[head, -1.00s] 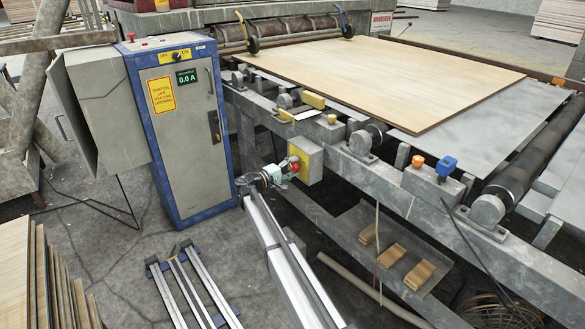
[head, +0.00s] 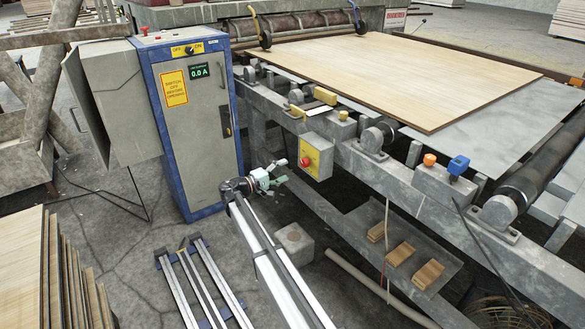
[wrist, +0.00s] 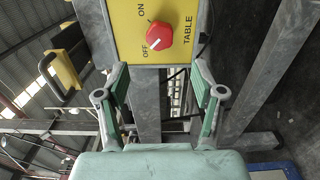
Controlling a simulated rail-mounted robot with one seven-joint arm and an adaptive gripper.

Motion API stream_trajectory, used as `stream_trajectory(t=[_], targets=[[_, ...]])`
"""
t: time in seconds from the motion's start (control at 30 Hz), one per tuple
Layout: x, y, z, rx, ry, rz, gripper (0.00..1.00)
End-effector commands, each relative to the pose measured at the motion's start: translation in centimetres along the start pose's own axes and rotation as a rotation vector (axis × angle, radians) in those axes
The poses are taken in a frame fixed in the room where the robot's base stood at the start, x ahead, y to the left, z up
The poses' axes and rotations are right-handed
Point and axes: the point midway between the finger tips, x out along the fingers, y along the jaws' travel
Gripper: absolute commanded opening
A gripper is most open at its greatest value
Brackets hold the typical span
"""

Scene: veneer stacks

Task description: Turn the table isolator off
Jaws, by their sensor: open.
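The table isolator is a yellow-fronted box (head: 317,156) with a red rotary knob (head: 305,161), fixed to the side of the grey table frame. In the wrist view the yellow plate (wrist: 124,20) reads TABLE, with ON and OFF marks beside the red knob (wrist: 159,34). A pale mark on the knob seems to lie towards OFF, but it is too small to be sure. My gripper (head: 277,177) is open and empty, left of and below the box in the head view. In the wrist view its green-padded fingers (wrist: 160,68) stand apart, short of the knob and not touching it.
A blue-edged grey cabinet (head: 205,140) with its own OFF/ON switch (head: 189,49) and a 0.0 A display stands left. A veneer sheet (head: 400,75) lies on the table. Floor rails (head: 190,285) and stacked boards (head: 60,270) are at lower left.

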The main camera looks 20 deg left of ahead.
Motion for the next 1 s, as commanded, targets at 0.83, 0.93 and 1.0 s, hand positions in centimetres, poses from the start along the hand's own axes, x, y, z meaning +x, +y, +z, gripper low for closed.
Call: stream_trajectory(t=[0.83, 0.93, 1.0], targets=[[-2.2, -1.2, 0.6, -0.010, -0.012, -0.056, 0.68], [-2.7, -3.4, 3.1, -0.010, -0.030, -0.166, 0.68], [-3.3, -6.5, 5.8, -0.023, -0.047, -0.263, 0.68]])
